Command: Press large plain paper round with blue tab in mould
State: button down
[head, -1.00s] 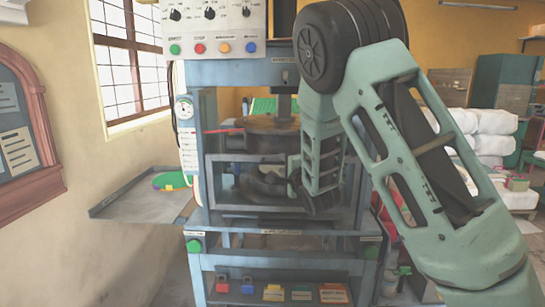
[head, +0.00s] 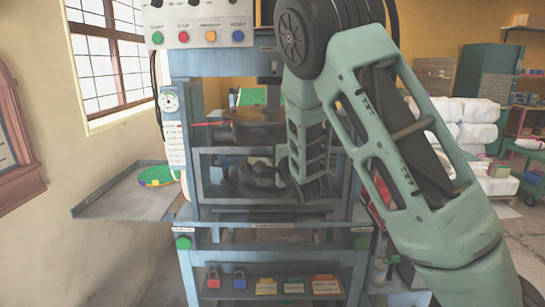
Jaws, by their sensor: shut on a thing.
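The press (head: 215,62) stands in front of me, with a dark upper die (head: 258,128) above the dark lower mould (head: 255,176). My arm reaches down from the upper right into the press opening. My gripper (head: 290,176) is at the right side of the lower mould, dark and partly hidden by my wrist. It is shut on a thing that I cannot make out. I cannot pick out the large plain paper round or its blue tab at the mould. A green round piece (head: 157,175) with a little blue at its edge lies on the left side tray.
The grey side tray (head: 125,200) juts out left of the press. A control panel (head: 205,22) is at the top. Green buttons (head: 183,243) sit on the front rail. A lower shelf (head: 235,296) holds padlocks and tags. White sacks (head: 478,133) are stacked at the right.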

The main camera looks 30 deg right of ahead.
notch_tip(320, 180, up, 18)
jog(key=p, duration=0.5)
jog(key=c, duration=1.5)
grip_release()
